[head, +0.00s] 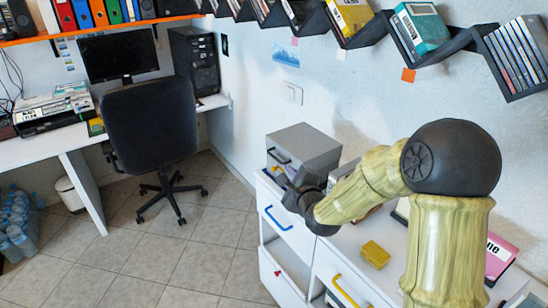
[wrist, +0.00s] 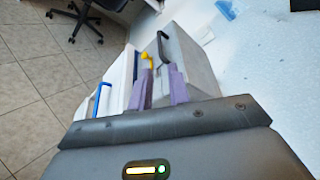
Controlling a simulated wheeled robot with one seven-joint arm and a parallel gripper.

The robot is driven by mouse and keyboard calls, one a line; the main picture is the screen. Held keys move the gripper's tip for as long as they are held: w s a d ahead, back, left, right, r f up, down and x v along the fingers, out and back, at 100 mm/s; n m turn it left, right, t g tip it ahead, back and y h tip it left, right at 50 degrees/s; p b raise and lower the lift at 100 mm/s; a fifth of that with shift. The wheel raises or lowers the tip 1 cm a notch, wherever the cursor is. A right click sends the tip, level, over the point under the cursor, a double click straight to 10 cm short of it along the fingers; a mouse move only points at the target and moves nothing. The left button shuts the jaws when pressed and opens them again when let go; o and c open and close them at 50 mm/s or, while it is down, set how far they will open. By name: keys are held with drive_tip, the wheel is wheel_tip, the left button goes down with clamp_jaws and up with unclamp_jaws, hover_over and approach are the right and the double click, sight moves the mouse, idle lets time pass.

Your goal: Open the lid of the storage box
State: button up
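The storage box (head: 308,142) is a grey box on top of the white cabinet, below the wall shelf. Its lid looks shut, and a dark handle (head: 278,156) shows on its front. The box also shows in the wrist view (wrist: 190,75), with the black handle (wrist: 163,45) at its upper edge and a yellow piece (wrist: 147,60) beside it. My gripper (head: 303,186) is close to the front of the box and hides part of it in the head view. In the wrist view my gripper's two purple fingers (wrist: 160,72) are apart, with nothing seen between them.
The white cabinet has drawers with a blue handle (head: 278,218) and a yellow handle (head: 344,291). A small yellow block (head: 375,254) and a pink case (head: 499,257) lie on its top. A black office chair (head: 150,125) stands left; the floor between is clear.

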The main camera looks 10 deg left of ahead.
sight(274, 157)
drive_tip(key=p+x, duration=0.1)
drive_tip(key=x, duration=1.4)
drive_tip(key=shift+p, duration=0.35)
clamp_jaws()
